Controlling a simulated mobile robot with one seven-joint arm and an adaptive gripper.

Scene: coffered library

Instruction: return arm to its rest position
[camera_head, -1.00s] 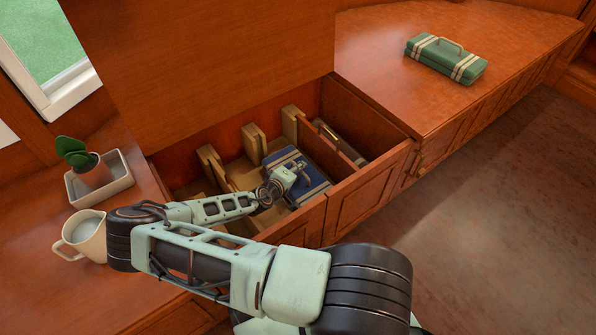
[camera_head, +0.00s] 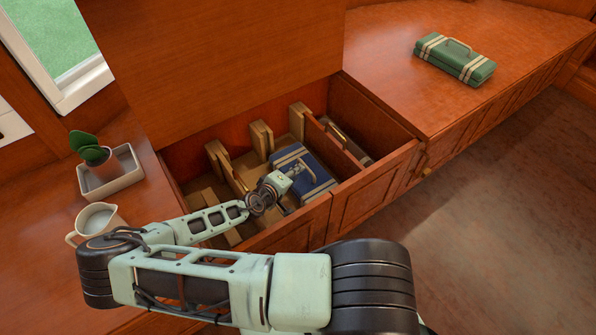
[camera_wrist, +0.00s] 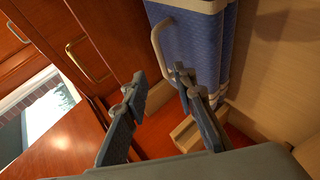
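My gripper (camera_head: 297,173) is at the end of my pale green arm, which reaches over the front edge of an open bench compartment (camera_head: 262,128). A blue case (camera_head: 318,178) with cream bands stands in the compartment, just beyond my gripper. In the wrist view my gripper (camera_wrist: 158,84) has its two dark fingers apart with nothing between them. The blue case (camera_wrist: 196,45) and its pale handle (camera_wrist: 158,42) lie beyond the fingertips there. Whether a finger touches the handle is hard to tell. My arm hides part of the compartment's front.
Wooden dividers (camera_head: 262,140) stand inside the compartment, and its raised lid (camera_head: 220,60) is behind it. A white jug (camera_head: 97,220) and a potted plant (camera_head: 93,152) in a tray (camera_head: 122,172) stand left, near my arm. A green case (camera_head: 455,58) lies on the right benchtop.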

